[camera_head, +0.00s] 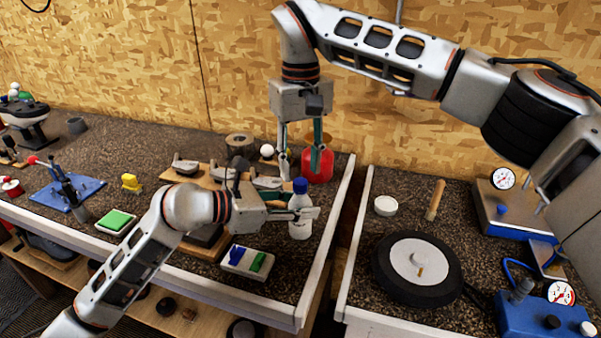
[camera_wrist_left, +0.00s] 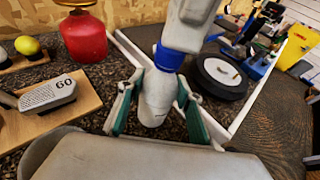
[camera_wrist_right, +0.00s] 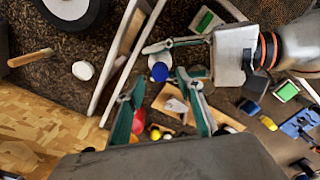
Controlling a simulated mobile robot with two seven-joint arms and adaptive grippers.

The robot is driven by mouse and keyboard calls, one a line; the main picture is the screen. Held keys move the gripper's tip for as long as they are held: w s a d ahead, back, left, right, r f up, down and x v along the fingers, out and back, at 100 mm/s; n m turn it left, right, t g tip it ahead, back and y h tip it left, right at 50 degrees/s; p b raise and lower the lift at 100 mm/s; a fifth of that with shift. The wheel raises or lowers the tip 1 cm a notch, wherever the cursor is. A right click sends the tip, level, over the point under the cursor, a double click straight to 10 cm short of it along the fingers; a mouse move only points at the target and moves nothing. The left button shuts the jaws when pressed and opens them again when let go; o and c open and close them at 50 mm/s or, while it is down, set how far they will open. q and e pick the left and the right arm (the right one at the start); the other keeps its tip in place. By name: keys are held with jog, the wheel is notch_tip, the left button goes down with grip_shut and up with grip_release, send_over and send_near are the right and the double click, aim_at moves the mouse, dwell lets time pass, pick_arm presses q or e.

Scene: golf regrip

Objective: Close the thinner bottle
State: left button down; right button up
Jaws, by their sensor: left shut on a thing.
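A slim white bottle (camera_head: 299,228) with a blue cap (camera_head: 300,186) at its top stands upright near the right edge of the left bench. I cannot tell how tight the cap is. My left gripper (camera_head: 300,213) is shut on the white bottle's body; its fingers flank the bottle in the left wrist view (camera_wrist_left: 153,103). A pale shape hides part of the cap's upper side there. My right gripper (camera_head: 301,170) points down, open, above the cap. In the right wrist view the cap (camera_wrist_right: 160,72) shows beyond its spread fingers. A wider red bottle (camera_head: 321,168) stands behind.
A wooden block with golf club heads (camera_head: 187,166) stands left of the bottle. A tray with blue and green pieces (camera_head: 247,262) lies in front. Across the gap, the right bench holds a white disc (camera_head: 386,206), a wooden handle (camera_head: 435,200) and a black wheel (camera_head: 385,275).

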jog(key=shift+r, duration=0.85)
jog(key=shift+c, duration=0.4)
